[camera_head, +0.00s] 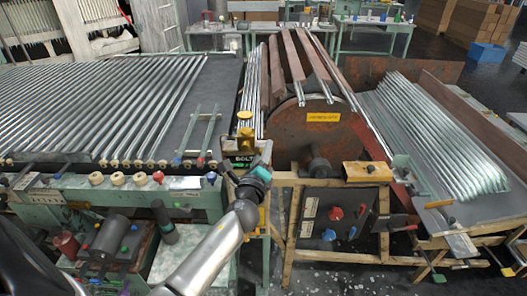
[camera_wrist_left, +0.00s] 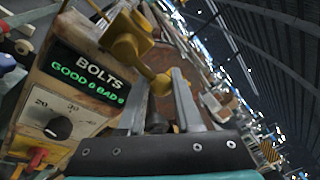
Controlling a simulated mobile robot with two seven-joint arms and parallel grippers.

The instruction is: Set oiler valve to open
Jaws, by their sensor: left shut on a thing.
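The yellow oiler (camera_head: 245,132) stands on top of the box with the BOLTS display, left of the big rusty drum. In the left wrist view the oiler (camera_wrist_left: 127,40) shows close up, with a yellow valve lever (camera_wrist_left: 150,72) reaching down from it between my fingers. My left gripper (camera_head: 241,170) is at the front of this box, just below the oiler. In the left wrist view my left gripper (camera_wrist_left: 165,88) is shut on the valve lever; the fingers partly hide it. I cannot tell the valve's set position. My right gripper is in neither view.
The BOLTS display (camera_wrist_left: 82,76) with a black dial (camera_wrist_left: 58,128) is close beside my left fingers. A table of metal tubes (camera_head: 90,100) lies left, the rusty drum (camera_head: 330,135) right, and a sloped rack of tubes (camera_head: 440,140) farther right. Wooden framing (camera_head: 300,182) borders the gripper.

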